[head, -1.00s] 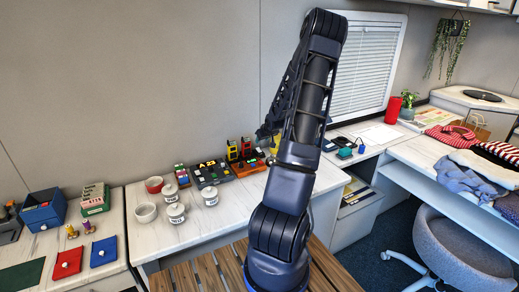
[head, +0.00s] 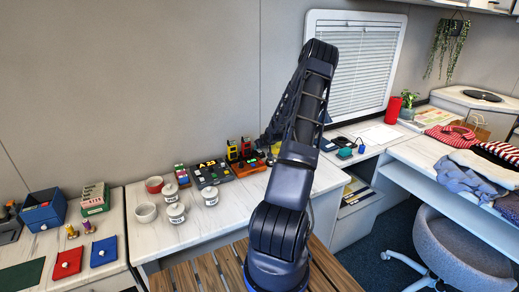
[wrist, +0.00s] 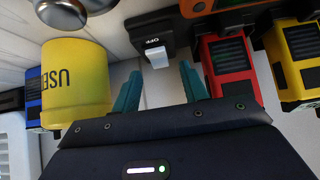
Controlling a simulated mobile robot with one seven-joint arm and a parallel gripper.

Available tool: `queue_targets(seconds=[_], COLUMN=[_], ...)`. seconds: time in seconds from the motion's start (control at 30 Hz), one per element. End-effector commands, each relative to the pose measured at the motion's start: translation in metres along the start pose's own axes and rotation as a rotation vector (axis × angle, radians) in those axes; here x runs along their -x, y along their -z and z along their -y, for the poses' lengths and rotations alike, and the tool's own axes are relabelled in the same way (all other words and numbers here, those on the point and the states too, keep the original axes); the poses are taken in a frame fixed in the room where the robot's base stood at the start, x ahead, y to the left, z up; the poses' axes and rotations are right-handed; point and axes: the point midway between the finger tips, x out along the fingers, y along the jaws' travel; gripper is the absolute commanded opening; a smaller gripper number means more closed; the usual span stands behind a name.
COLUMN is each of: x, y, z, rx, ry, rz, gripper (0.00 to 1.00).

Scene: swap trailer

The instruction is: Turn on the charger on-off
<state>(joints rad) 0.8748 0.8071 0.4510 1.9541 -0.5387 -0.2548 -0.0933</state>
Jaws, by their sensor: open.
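The charger on-off switch (wrist: 156,57) shows in the wrist view as a pale rocker on a black housing, with "OFF" printed beside it. My gripper (wrist: 161,69) is open, with its two teal fingertips apart and the rocker between and just beyond them. Nothing is held. I cannot tell whether the fingers touch the switch. In the head view the charger (head: 249,164) is an orange and dark unit on the white counter, with coloured batteries standing on it. My arm partly covers its right side there, and the switch is not visible in that view.
In the wrist view a red battery (wrist: 230,65) and a yellow battery (wrist: 300,60) stand close right of my fingers. A yellow cylinder (wrist: 76,85) marked "USED" is at left, beside a blue battery (wrist: 33,105). White lidded jars (head: 176,213) stand on the counter.

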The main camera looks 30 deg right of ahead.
Motion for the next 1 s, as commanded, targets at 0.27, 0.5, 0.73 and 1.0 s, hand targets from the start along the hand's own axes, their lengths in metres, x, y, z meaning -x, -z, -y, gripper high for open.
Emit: queue_targets(seconds=[0.27,0.5,0.73,1.0], x=[-0.02,-0.021,-0.021,-0.022], y=[0.0,0.0,0.0,0.002], z=[0.0,0.0,0.0,0.0], rx=[0.0,0.0,0.0,0.001], ry=[0.0,0.0,0.0,0.0], rz=[0.0,0.0,0.0,0.033], gripper=[0.44,0.44,0.08,0.0])
